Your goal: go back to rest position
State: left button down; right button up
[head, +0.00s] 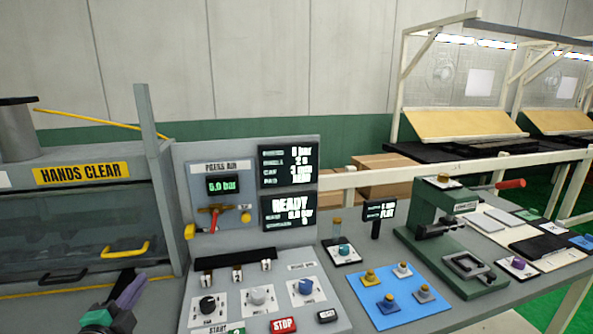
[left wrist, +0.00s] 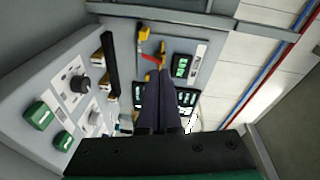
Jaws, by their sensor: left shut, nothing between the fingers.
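My left gripper (head: 131,286) shows at the lower left of the head view, in front of the guarded box and left of the control panel. Its dark fingers also show in the left wrist view (left wrist: 159,98), shut together with nothing between them. In the head view it appears apart from the panel. The control panel (head: 262,276) has a black, a grey and a blue knob, a green START button and a red STOP button (head: 283,325). My right gripper is in neither view.
A box marked HANDS CLEAR (head: 60,220) with a yellow handle stands at the left. A display board (head: 250,180) rises behind the panel. A blue mat (head: 385,312) with several knobbed pieces and a green press (head: 445,235) stand to the right.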

pick_arm(q)
jog(key=s+d+f+n+g+y, duration=0.1)
jog(key=s+f+n+g, duration=0.4)
jog(key=f, duration=0.4)
jog(key=s+d+f+n+g+y, duration=0.1)
jog(key=s+f+n+g, duration=0.3)
jog(key=s+f+n, duration=0.3)
jog(key=s+d+f+g+h, duration=0.4)
jog(key=s+d+f+g, duration=0.1)
jog(key=s+d+f, duration=0.25)
notch_tip(320, 180, down, 29)
jog(key=s+g+b, duration=0.1)
jog(key=s+b, duration=0.1)
jog(key=b, duration=0.4)
jog(key=s+a+f+g+b, duration=0.1)
jog(key=s+f+b, duration=0.3)
jog(key=s+f, duration=1.2)
jog(key=shift+s+a+f+y, duration=0.15)
jog(key=shift+a+f+y, duration=0.25)
jog(key=shift+a+f, duration=0.3)
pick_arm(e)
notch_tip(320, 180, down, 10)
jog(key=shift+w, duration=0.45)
pick_arm(q)
jog(key=shift+a, duration=0.1)
